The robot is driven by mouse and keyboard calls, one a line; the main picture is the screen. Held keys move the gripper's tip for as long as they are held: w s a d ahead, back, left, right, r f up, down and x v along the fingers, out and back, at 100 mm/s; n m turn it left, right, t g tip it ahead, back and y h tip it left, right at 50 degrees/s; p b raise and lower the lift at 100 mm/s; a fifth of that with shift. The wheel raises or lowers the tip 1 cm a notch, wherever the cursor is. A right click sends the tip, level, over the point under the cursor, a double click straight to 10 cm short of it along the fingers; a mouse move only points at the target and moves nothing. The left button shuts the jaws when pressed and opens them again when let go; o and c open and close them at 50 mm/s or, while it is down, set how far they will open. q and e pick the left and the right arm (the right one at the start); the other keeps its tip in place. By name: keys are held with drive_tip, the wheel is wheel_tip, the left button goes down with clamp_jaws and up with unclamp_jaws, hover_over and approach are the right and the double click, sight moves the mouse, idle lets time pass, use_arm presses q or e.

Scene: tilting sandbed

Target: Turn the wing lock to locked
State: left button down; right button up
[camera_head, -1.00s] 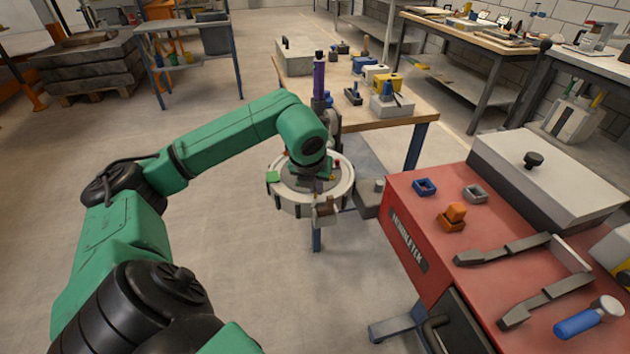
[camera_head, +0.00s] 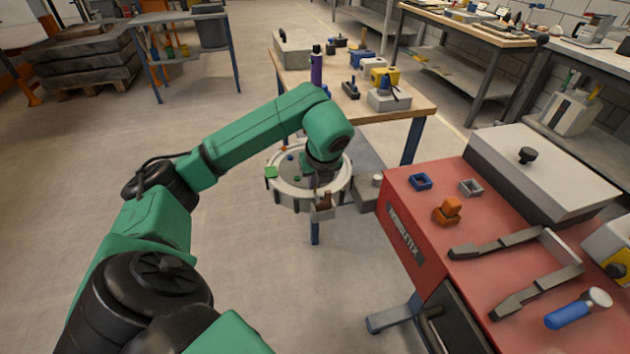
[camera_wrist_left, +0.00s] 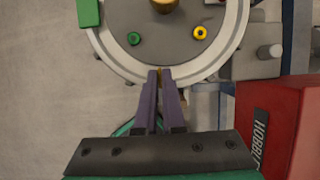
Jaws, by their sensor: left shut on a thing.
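The round sandbed (camera_head: 283,188) has a pale rim and a grey inner disk, and it stands beside the red cabinet. The wing lock (camera_head: 324,200) is a small brownish piece at a grey bracket on the near side of the rim, partly hidden by my arm. My left gripper (camera_wrist_left: 160,73) has its purple fingers closed at the near rim. A small brassy bit, which looks like part of the wing lock, shows between its fingertips. The lock's exact angle cannot be told. My right gripper is in neither view.
A wooden table (camera_head: 415,110) with several items is behind the sandbed. The floor at left is clear.

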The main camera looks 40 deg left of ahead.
sight(318, 197)
use_arm(q)
drive_tip(key=c, duration=1)
unclamp_jaws()
drive_tip(key=v, duration=0.5)
drive_tip(key=shift+w+r, duration=0.1)
drive_tip(key=shift+r, duration=0.05)
drive_tip(key=p+v, duration=0.6)
drive_tip(key=v, duration=0.3)
drive_tip(key=shift+r, duration=0.15)
